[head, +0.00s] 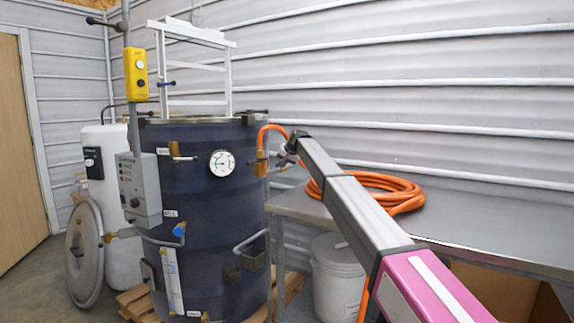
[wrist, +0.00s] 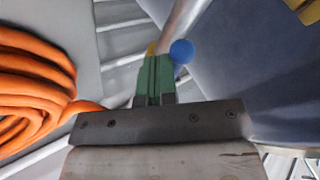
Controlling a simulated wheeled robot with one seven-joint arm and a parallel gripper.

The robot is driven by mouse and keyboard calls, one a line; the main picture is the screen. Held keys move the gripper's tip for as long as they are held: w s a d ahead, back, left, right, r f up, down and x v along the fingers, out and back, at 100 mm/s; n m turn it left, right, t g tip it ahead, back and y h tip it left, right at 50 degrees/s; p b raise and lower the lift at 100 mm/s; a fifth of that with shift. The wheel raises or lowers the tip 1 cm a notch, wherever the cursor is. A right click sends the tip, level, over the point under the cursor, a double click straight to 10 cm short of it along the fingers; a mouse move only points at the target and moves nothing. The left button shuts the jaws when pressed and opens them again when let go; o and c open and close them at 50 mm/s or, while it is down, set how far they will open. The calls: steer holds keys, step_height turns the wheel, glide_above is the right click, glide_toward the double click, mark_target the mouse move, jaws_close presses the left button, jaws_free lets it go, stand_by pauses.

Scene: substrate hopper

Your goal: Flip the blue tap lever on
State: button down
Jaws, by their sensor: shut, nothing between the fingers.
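My gripper (head: 287,158) is at the right side of the dark blue tank, close to a brass fitting (head: 260,163) with an orange hose on it. In the wrist view its green fingers (wrist: 154,62) are shut with nothing between them. A round blue knob (wrist: 181,52) shows just right of the fingertips, beside a pale metal bar; I cannot tell whether they touch. A bit of yellow metal shows behind the fingers. In the head view a blue handle (head: 179,229) sits on the tank's lower front, well left of my gripper. Whether these blue parts are taps is unclear.
The tank (head: 205,195) has a dial (head: 222,163) and a grey control box (head: 139,190) beside it. An orange hose coil (head: 395,190) lies on the grey bench (head: 455,222) at right. A white bucket (head: 338,285) stands below. A white cylinder stands behind left.

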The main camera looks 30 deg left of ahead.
steer(key=shift+s+a+m+t, duration=0.3)
steer(key=shift+a+m, duration=0.1)
steer(key=shift+m, duration=0.1)
steer(key=shift+s+a, duration=0.3)
steer(key=shift+a, duration=0.5)
steer(key=s+d+r, duration=0.5)
steer(key=d+r, duration=0.2)
steer(key=d, duration=0.1)
steer(key=shift+d, duration=0.4)
